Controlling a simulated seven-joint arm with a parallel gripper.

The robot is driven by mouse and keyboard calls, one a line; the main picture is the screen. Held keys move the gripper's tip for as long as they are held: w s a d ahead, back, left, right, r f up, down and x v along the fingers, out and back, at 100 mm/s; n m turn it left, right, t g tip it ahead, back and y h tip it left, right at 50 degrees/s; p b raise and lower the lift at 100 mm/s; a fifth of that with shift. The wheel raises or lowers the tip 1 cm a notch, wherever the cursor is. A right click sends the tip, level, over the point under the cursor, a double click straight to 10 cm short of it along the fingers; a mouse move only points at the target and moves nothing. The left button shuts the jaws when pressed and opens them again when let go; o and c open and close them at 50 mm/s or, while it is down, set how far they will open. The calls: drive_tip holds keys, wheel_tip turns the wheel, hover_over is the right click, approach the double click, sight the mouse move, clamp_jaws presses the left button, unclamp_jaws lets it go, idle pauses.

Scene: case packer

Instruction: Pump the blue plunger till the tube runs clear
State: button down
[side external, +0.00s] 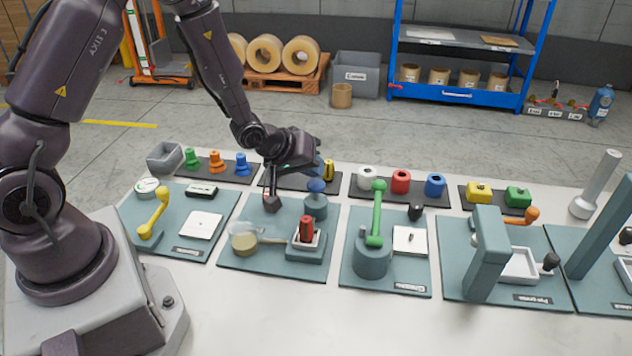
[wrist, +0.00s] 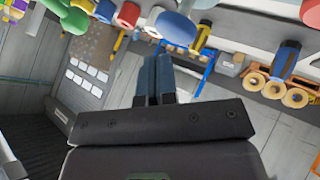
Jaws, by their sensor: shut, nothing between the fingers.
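The blue plunger (side external: 316,186) has a rounded knob and stands upright on a grey-green cylinder (side external: 315,207) at the back of the second panel (side external: 240,266). A pale tube (side external: 268,240) runs at the front left of that panel, beside a round cup (side external: 244,242) with yellowish contents. Whether the tube is clear cannot be told. My gripper (side external: 272,203) points down to the left of the plunger, apart from it. In the wrist view its fingers (wrist: 155,75) are together and empty. A pale blue rounded shape (wrist: 175,27) beyond the fingertips may be the plunger knob.
A red part (side external: 306,230) stands in a block on the same panel. A green lever (side external: 378,215) rises on the panel to the right, and a yellow lever (side external: 154,212) on the left one. Coloured parts stand on dark strips (side external: 215,180) behind.

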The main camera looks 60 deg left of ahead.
sight(317, 181)
drive_tip(key=shift+f, duration=0.25)
drive_tip(key=shift+f, duration=1.3)
idle(0.9)
drive_tip(key=shift+r, duration=1.7)
drive_tip(key=shift+r, duration=2.55)
